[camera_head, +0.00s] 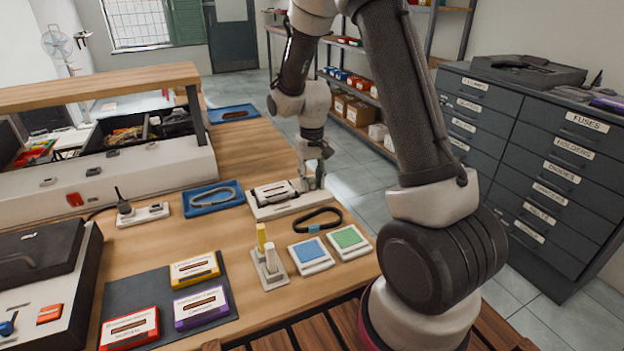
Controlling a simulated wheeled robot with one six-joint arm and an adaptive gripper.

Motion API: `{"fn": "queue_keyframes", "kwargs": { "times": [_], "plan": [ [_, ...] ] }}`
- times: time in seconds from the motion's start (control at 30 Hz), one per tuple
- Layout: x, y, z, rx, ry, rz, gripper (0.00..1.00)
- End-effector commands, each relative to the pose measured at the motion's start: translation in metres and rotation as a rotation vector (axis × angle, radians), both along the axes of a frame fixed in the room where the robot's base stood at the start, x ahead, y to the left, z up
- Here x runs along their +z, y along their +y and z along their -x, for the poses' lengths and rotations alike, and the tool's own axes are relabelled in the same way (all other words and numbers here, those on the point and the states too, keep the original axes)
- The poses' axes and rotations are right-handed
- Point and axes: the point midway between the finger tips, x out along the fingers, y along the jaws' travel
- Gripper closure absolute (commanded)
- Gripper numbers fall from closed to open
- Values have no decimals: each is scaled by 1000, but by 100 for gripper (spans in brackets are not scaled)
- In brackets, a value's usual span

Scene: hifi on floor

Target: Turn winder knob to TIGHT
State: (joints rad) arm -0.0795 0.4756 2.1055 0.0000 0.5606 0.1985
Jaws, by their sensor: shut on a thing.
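The winder (284,208) is a low pale box with a roller on top, at the right edge of the wooden bench. My gripper (313,184) points down at the right end of the winder and is shut there on the winder knob. The fingers hide the knob, so its angle and any TIGHT mark cannot be read.
A black belt loop (318,219) lies just in front of the winder, and a blue tray (212,203) with another belt sits to its left. Blue (311,251) and green (348,238) pads and a yellow-and-white peg holder (268,268) stand nearer. Labelled cassettes (201,306) lie front left.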

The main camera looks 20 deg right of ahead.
Motion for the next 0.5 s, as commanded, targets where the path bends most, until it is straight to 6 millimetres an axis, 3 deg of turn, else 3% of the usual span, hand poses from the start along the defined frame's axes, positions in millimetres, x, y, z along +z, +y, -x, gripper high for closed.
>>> {"fn": "queue_keyframes", "kwargs": {
  "times": [0.5],
  "plan": [
    [0, 0, 0, -398, -1, 0, 94]
  ]
}}
